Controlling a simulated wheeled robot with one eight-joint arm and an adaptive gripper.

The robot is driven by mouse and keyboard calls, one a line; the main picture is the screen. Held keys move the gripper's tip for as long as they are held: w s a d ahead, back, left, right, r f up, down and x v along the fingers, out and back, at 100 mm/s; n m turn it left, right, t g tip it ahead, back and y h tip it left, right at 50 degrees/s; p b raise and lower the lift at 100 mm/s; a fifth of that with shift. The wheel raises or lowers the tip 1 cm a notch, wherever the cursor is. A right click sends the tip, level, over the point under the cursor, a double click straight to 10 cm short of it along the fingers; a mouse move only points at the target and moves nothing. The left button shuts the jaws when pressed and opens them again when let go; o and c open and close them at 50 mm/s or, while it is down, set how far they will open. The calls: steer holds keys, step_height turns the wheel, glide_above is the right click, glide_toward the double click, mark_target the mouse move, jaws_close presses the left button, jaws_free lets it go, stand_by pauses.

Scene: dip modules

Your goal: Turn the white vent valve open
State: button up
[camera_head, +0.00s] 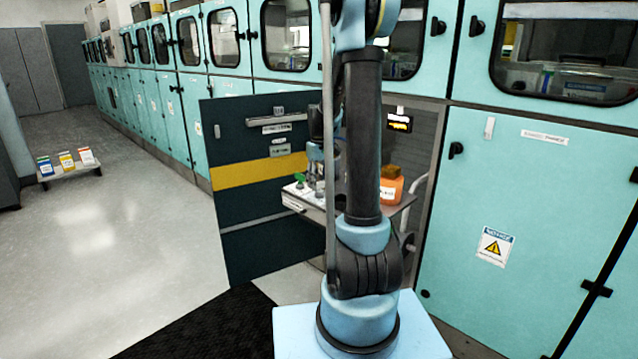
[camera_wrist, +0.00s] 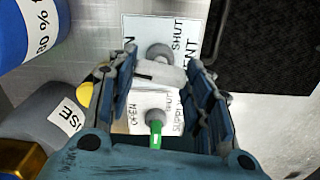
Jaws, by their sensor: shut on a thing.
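In the wrist view the white vent valve handle (camera_wrist: 165,74) lies between the two fingers of my gripper (camera_wrist: 161,72), which are shut on it. Its grey hub (camera_wrist: 160,52) shows just beyond, on a white plate lettered SHUT and VENT. The OPEN word there is mostly hidden by my left finger, and I cannot tell exactly which mark the handle points to. The green supply valve handle (camera_wrist: 155,132) is nearer, on its own OPEN and SHUT plate, apart from the fingers. In the head view the green handle (camera_head: 300,178) shows on a shelf; my arm hides much there.
A blue-labelled container (camera_wrist: 30,40) and a grey container (camera_wrist: 50,112) stand left of my gripper. An orange bottle (camera_head: 391,187) stands on the shelf. An open dark door (camera_head: 250,215) is left of the shelf. A low stand (camera_head: 70,175) holds coloured boxes farther left.

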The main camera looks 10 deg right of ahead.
mark_target(319, 182)
steer(key=shift+n, duration=0.9)
steer(key=o, duration=1)
steer(key=shift+o, duration=0.2)
step_height(319, 182, up, 12)
